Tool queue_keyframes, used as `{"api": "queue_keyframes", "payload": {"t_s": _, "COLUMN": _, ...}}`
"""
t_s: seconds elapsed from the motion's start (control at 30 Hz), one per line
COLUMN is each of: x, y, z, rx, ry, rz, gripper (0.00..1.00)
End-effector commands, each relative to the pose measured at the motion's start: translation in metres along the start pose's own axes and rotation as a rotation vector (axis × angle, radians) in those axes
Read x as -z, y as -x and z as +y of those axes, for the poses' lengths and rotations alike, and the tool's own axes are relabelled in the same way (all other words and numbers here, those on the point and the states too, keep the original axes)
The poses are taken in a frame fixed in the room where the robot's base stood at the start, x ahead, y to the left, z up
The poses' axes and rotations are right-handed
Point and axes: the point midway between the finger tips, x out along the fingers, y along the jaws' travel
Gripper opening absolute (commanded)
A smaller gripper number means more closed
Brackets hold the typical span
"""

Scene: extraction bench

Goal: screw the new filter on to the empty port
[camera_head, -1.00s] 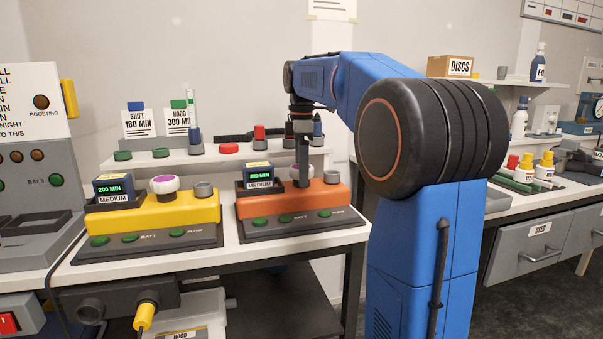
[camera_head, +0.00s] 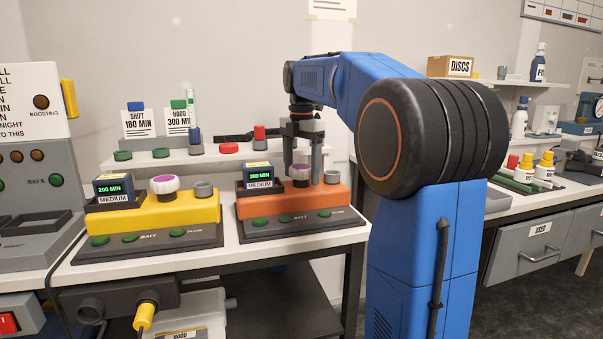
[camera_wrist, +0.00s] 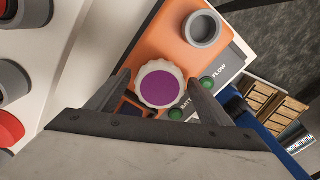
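A white ribbed filter with a purple top (camera_head: 300,174) stands upright on the orange unit (camera_head: 245,208); it also shows in the wrist view (camera_wrist: 160,84). My gripper (camera_head: 302,178) points down over the orange unit, its fingers on opposite sides of this filter. In the wrist view the fingers stand apart, with a small gap to the filter's rim. A grey open port (camera_wrist: 202,28) is beside the filter on the same unit. The yellow unit (camera_head: 150,212) bears another purple-topped filter (camera_head: 163,185) and an open grey port (camera_head: 204,190).
The units carry displays, 200 MIN (camera_head: 113,188) on yellow and 260 MIN (camera_head: 259,175) on orange. Behind them a raised shelf (camera_head: 155,159) holds several coloured knobs and label cards. A side bench (camera_head: 540,200) stands at the right. Bare tabletop is narrow around the units.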

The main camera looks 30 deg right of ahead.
Motion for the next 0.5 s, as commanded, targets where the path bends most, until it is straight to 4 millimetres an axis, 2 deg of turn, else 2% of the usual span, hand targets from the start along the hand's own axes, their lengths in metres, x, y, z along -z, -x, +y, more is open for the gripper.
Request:
{"api": "queue_keyframes", "payload": {"t_s": 0.03, "x": 0.0, "y": 0.0, "z": 0.0, "rx": 0.0, "ry": 0.0, "rz": 0.0, "gripper": 0.61}}
{"api": "queue_keyframes", "payload": {"t_s": 0.17, "x": 0.0, "y": 0.0, "z": 0.0, "rx": 0.0, "ry": -0.001, "rz": 0.0, "gripper": 0.3}}
{"api": "queue_keyframes", "payload": {"t_s": 0.33, "x": 0.0, "y": 0.0, "z": 0.0, "rx": 0.0, "ry": -0.029, "rz": 0.0, "gripper": 0.28}}
{"api": "queue_keyframes", "payload": {"t_s": 0.5, "x": 0.0, "y": -0.0001, "z": 0.0, "rx": 0.0, "ry": -0.182, "rz": 0.0, "gripper": 0.28}}
